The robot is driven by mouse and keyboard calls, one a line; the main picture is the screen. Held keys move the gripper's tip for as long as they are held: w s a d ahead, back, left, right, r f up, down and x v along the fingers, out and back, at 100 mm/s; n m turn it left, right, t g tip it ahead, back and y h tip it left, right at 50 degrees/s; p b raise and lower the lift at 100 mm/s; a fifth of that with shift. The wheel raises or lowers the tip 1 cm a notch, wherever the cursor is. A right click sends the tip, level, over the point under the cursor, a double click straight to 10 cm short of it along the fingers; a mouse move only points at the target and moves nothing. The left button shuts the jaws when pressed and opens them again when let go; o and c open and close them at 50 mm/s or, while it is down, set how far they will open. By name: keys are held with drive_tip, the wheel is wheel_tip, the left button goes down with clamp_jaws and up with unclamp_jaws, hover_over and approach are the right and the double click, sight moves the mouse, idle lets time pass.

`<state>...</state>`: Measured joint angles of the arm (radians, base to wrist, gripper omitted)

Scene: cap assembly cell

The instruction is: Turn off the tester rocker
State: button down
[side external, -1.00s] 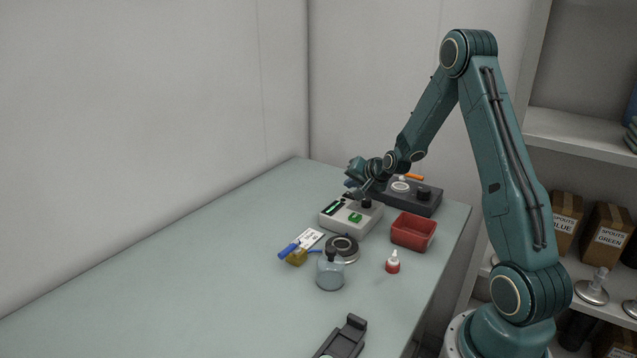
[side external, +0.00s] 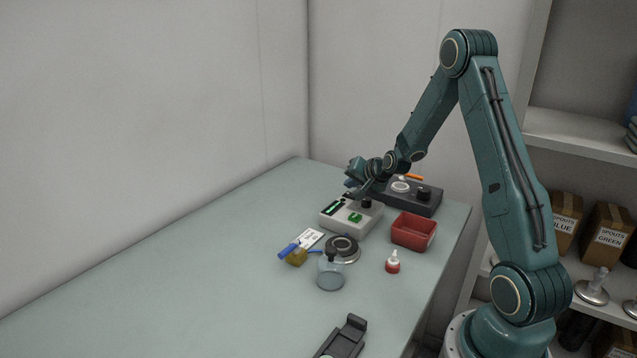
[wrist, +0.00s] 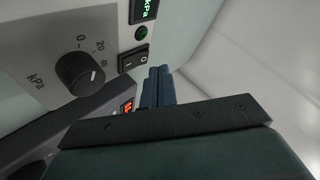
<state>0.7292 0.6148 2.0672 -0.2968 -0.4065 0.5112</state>
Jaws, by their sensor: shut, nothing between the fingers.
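The tester (side external: 336,219) is a light grey box on the bench with a lit green display, a green part and a dark knob. In the wrist view its black rocker (wrist: 133,59), marked I and O, sits on the panel below a small green lamp (wrist: 141,33). The display (wrist: 145,9) shows green kPa lettering. My gripper (wrist: 158,72) is shut and empty, its blue fingers together close beside the O end of the rocker. I cannot tell whether they touch it. In the side view my gripper (side external: 356,191) is at the tester's back edge and hides the rocker.
The black knob (wrist: 80,74) with a kPa scale is left of the rocker. A dark unit (side external: 425,207) stands behind the tester, a red bin (side external: 414,232) to its right. A round dark base (side external: 343,249), clear jar (side external: 331,273) and red-white bottle (side external: 393,263) stand in front. The left bench is clear.

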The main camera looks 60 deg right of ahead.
drive_tip(key=shift+w+f, duration=0.1)
drive_tip(key=shift+f, duration=0.6)
idle(1.5)
drive_tip(key=shift+r, duration=0.15)
drive_tip(key=shift+r, duration=0.6)
drive_tip(key=shift+r, duration=0.15)
idle(0.3)
drive_tip(key=shift+s+r, duration=0.2)
drive_tip(key=shift+r, duration=1)
drive_tip(key=shift+s+r, duration=0.2)
drive_tip(key=shift+r, duration=0.95)
